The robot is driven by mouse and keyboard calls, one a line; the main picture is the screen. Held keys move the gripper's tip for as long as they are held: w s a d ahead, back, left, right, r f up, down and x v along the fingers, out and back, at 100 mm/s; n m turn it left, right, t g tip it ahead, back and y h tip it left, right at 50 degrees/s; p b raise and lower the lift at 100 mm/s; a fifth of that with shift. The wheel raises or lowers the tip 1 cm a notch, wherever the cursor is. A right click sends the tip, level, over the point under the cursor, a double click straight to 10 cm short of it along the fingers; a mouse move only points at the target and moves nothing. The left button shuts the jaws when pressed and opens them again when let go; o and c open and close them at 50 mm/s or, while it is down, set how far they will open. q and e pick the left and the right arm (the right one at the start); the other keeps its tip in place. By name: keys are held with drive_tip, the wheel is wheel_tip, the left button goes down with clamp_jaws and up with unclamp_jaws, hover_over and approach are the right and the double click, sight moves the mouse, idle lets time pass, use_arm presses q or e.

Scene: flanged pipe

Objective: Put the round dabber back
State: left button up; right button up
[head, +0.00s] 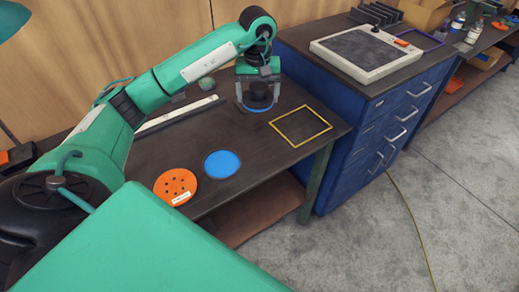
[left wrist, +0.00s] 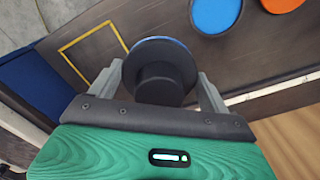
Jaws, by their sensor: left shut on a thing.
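The round dabber (head: 258,97) is a dark disc-shaped tool with a knob and a blue underside rim. My left gripper (head: 258,88) points down over the back of the dark bench and is shut on the dabber. In the left wrist view the dabber (left wrist: 158,75) sits between the two grey fingers of the gripper (left wrist: 160,88). I cannot tell whether its underside touches the bench top. A yellow square outline (head: 325,125) lies on the bench to the right of the dabber, with nothing in it. My right gripper is not in view.
A blue drawer cabinet (head: 375,125) with a grey-topped plate (head: 365,52) stands at the right.

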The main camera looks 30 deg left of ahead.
use_arm(q)
drive_tip(key=p, duration=0.4)
hover_over(258, 148)
wheel_tip(258, 148, down, 14)
drive_tip(key=shift+f, duration=0.1)
wheel_tip(258, 148, down, 4)
drive_tip(key=shift+f+p, duration=0.25)
drive_tip(key=shift+p, duration=0.4)
drive_tip(key=shift+f, duration=0.25)
drive_tip(key=shift+w, duration=0.1)
drive_tip(key=shift+f, duration=0.1)
